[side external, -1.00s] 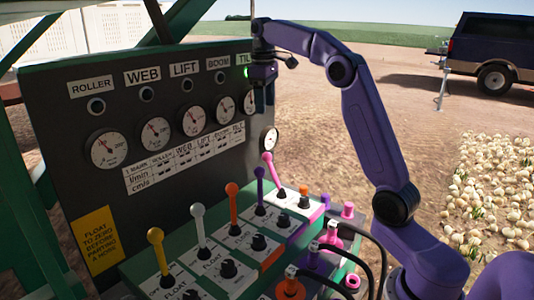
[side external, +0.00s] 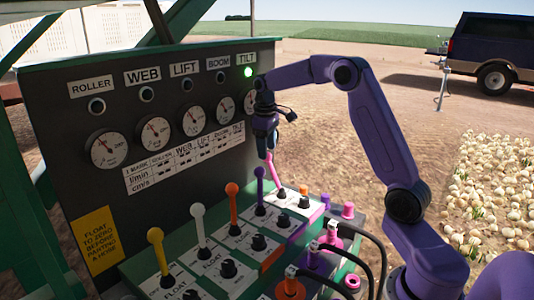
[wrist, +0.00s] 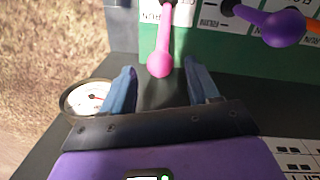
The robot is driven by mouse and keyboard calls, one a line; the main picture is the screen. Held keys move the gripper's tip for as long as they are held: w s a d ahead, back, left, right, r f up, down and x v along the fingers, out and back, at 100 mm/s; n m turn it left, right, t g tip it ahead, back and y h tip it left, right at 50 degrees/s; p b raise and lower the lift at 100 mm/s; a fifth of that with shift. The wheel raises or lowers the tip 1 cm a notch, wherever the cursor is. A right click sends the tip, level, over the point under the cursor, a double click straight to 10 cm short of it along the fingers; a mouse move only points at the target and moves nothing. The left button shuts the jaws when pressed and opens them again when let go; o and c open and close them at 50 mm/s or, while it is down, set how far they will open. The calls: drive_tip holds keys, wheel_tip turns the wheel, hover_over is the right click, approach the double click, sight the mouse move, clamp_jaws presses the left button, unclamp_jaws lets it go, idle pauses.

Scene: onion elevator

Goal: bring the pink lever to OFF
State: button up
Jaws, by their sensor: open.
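The pink lever (side external: 275,175) is at the far right end of the lever row, its top leaning toward the gauge panel. My gripper (side external: 271,152) is directly over its top end. In the wrist view my gripper (wrist: 158,72) is open, with one blue finger on each side of the pink lever's round knob (wrist: 161,65). A gap shows on both sides of the knob. A label reading RUN lies by the lever's base in the wrist view; no OFF label is readable. In the side view the gripper's fingers partly hide the knob.
Purple (side external: 260,190), orange (side external: 232,202), white (side external: 199,225) and yellow (side external: 160,250) levers stand to the left. The gauge panel (side external: 75,185) rises close behind. A green light (side external: 248,72) glows under TILT. Hoses and couplings (side external: 340,235) lie in front.

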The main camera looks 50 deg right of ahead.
sight(274, 174)
drive_tip(key=shift+d+f, duration=0.1)
drive_tip(key=shift+f, duration=1.1)
